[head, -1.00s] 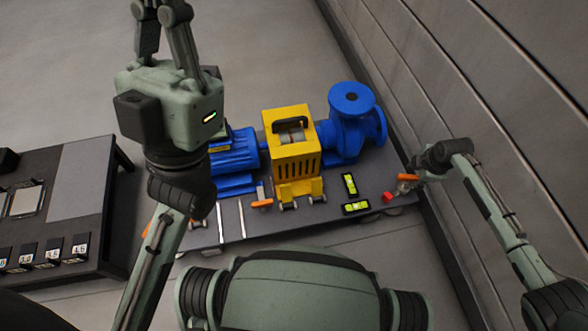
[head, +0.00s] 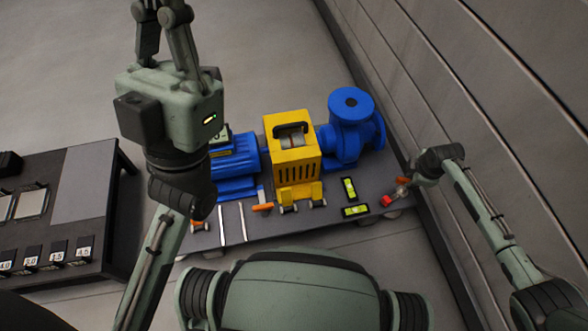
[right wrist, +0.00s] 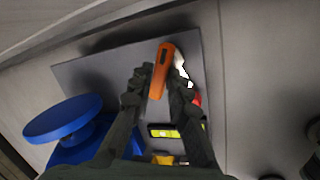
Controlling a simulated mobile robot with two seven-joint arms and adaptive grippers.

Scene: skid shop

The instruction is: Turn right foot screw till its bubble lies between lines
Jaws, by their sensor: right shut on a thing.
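The right foot screw's orange handle (head: 404,183) is at the right end of the dark skid plate, beside a small red part (head: 387,200). In the right wrist view the orange handle (right wrist: 161,70) lies between the fingers of my right gripper (right wrist: 160,80), which is shut on it. Two yellow-green bubble levels lie on the plate, one upright in the picture (head: 349,188) and one crosswise (head: 355,211). One level (right wrist: 163,131) shows in the right wrist view. The bubbles are too small to place against their lines. My left gripper (head: 163,20) points up, its fingertips cut off.
A blue pump (head: 350,125), yellow guard (head: 291,155) and blue motor (head: 235,165) stand on the skid. More orange handles (head: 262,207) are along its front edge. A ribbed wall (head: 480,120) runs close on the right. A dark table (head: 80,180) stands left.

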